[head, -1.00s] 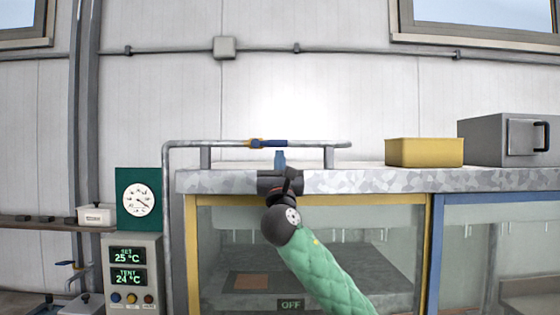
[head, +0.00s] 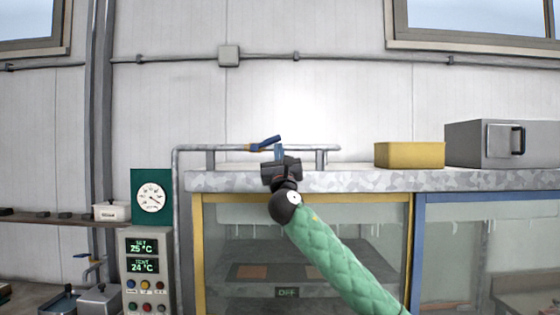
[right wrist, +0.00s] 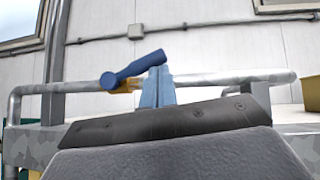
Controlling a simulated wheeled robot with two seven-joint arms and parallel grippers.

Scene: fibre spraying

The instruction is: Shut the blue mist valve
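The blue mist valve's lever (head: 266,142) sits on a brass body (head: 254,148) on the grey pipe above the counter. The lever is tilted, its free end up and to the right of the pivot, at a slant to the pipe. It also shows in the right wrist view (right wrist: 134,67). My right gripper (head: 279,151) is upright, its light blue fingers together with nothing seen between them. In the right wrist view the fingertips (right wrist: 157,72) are just under the lever's free end, seemingly touching it. My left gripper is out of view.
A yellow bin (head: 409,155) and a grey metal box (head: 484,144) stand on the counter to the right. A control panel (head: 145,270) and a round gauge (head: 151,198) are at left. The glass-fronted cabinet (head: 320,240) is below.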

